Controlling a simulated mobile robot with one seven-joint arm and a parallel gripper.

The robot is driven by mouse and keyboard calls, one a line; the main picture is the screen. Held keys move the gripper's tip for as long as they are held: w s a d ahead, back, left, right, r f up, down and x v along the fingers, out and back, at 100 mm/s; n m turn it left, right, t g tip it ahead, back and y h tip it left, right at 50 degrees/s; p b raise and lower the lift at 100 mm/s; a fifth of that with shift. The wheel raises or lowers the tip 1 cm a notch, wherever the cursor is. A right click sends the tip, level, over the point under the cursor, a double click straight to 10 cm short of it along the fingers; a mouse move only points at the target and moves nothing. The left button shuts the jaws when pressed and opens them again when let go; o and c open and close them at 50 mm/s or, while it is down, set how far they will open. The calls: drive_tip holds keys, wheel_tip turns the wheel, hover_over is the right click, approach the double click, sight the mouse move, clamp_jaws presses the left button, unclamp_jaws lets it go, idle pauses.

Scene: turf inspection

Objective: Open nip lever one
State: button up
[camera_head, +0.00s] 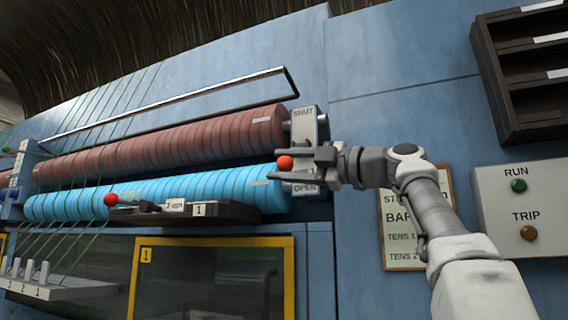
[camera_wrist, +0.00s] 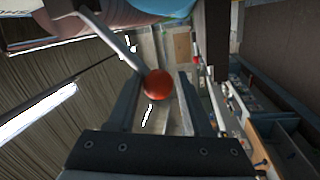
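A lever with a red ball knob (camera_head: 285,162) stands at a pale plate (camera_head: 303,125) marked SHUT at the top and OPEN at the bottom. The knob shows between the two marks. My gripper (camera_head: 277,163) is open, with one finger above and one below the knob. In the wrist view the red knob (camera_wrist: 158,84) sits between the fingers of my gripper (camera_wrist: 161,82), on a grey rod from the upper left. A gap shows beside the knob, so it does not look clamped. Part of the plate and rod is hidden by my gripper.
Brown (camera_head: 160,150) and blue (camera_head: 220,187) rollers lie left of the plate. A second red knob (camera_head: 110,200) is on a dark bracket with a label 1 (camera_head: 199,209). A box with RUN and TRIP buttons (camera_head: 545,205) and a dark rack (camera_head: 520,75) are at right.

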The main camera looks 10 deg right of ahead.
drive_tip(key=shift+o, duration=1.4)
drive_tip(key=shift+w+d, duration=0.2)
drive_tip(key=shift+s, duration=0.1)
drive_tip(key=b+v, duration=0.4)
drive_tip(key=v, duration=1.3)
drive_tip(key=shift+d, duration=0.15)
drive_tip(key=shift+f, duration=0.1)
